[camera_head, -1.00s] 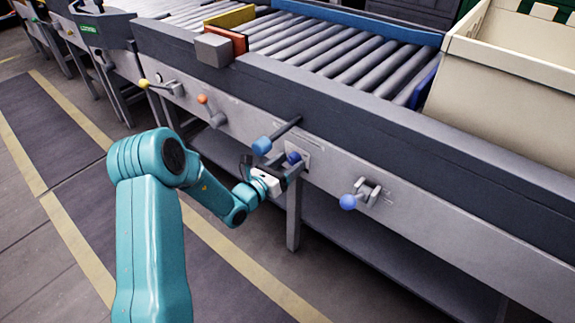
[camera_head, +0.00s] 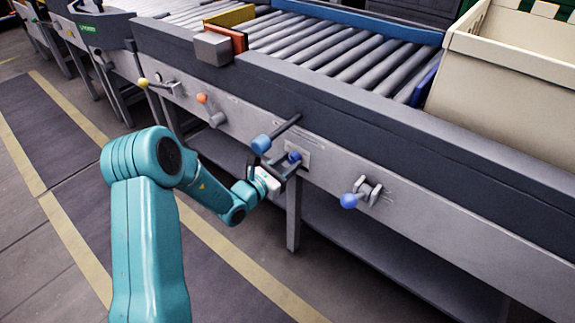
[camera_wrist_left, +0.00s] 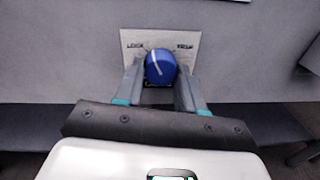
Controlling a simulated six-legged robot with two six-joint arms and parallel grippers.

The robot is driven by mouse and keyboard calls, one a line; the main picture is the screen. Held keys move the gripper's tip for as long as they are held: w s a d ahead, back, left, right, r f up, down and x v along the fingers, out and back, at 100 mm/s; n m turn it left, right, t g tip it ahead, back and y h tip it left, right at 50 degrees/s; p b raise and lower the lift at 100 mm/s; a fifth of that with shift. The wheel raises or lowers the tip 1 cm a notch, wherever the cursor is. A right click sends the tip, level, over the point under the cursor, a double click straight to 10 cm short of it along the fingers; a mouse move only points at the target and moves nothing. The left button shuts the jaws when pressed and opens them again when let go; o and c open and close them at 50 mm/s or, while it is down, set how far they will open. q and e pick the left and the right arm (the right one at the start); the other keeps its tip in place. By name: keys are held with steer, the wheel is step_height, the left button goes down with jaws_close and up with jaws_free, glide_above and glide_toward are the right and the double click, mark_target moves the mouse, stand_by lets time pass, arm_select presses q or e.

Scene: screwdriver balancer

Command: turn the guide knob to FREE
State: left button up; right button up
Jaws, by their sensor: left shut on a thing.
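The guide knob is a round blue knob (camera_wrist_left: 160,66) with a white pointer line, on a light plate (camera_wrist_left: 190,38) marked LOCK at left and a word that seems to be FREE at right. The line leans a little to the upper left, towards the LOCK side. In the head view the knob (camera_head: 294,156) sits on the front rail of the conveyor. My left gripper (camera_head: 286,165) is shut on the knob, one finger on each side in the wrist view. My right gripper is not in view.
A blue-ended lever (camera_head: 262,144) sticks out just above and left of my left gripper. Another blue-ended lever (camera_head: 349,200) is to the right, and an orange-ended one (camera_head: 202,98) to the left. A beige crate (camera_head: 500,75) stands at the upper right.

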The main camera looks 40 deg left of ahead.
arm_select(q)
steer(key=m+b, duration=0.2)
steer(key=m, duration=0.2)
steer(key=shift+f, duration=0.15)
steer(key=m+b, duration=0.4)
steer(key=shift+m+y, duration=0.3)
steer(key=shift+m, duration=0.1)
steer(key=m+b, duration=0.3)
steer(key=shift+b, duration=0.3)
steer(key=shift+m+y+b, duration=0.3)
steer(key=shift+m+b, duration=0.35)
steer(key=shift+m, duration=0.25)
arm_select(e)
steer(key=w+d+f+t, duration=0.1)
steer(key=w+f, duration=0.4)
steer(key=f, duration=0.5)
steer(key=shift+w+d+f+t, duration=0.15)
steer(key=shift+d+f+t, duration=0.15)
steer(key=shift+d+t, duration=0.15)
arm_select(q)
steer(key=shift+r, duration=0.2)
steer(key=o, duration=1)
steer(key=shift+o, duration=0.2)
steer(key=shift+s, duration=0.1)
